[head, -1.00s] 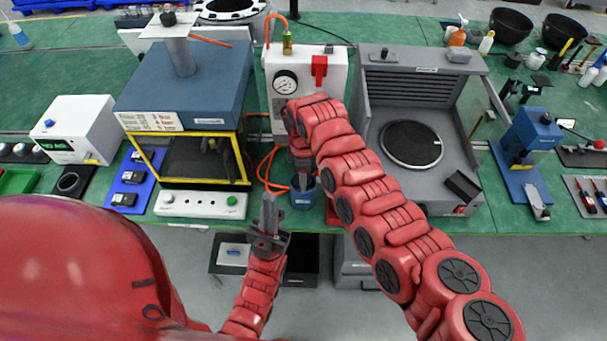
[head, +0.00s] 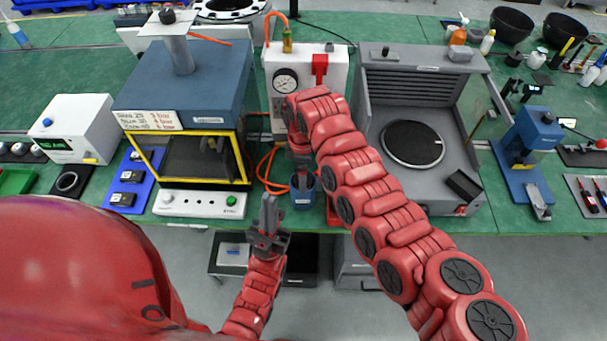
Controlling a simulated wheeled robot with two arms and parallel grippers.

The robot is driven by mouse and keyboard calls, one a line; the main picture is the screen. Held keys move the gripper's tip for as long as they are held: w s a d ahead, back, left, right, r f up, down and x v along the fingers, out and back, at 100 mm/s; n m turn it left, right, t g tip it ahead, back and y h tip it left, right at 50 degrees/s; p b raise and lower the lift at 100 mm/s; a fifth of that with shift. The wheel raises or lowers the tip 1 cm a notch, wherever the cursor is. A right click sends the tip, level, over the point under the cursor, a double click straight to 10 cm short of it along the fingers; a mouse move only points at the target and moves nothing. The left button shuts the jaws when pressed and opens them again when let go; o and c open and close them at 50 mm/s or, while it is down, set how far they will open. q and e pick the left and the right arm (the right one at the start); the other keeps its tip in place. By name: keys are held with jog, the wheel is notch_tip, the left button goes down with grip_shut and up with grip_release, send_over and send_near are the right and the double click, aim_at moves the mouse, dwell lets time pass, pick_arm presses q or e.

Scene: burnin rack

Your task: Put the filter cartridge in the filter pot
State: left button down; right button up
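My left gripper (head: 268,212) points away from me in front of the bench edge. Its fingers look closed together with nothing visible between them. A small blue pot (head: 303,193), which looks like the filter pot, stands at the front of the bench below the white gauge box. My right arm reaches in from the lower right, and its wrist is just above and behind this pot. I cannot make out the filter cartridge; the inside of the pot is hidden too.
The white box with a gauge (head: 308,72) stands behind the pot, with an orange hose beside it. A blue, yellow-framed press (head: 185,85) is to the left. A grey booth with a round dark plate (head: 412,143) is to the right. Drawers show below the bench.

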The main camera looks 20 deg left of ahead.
notch_tip(320, 180, up, 11)
jog(key=b, duration=0.3)
jog(key=shift+w, duration=0.25)
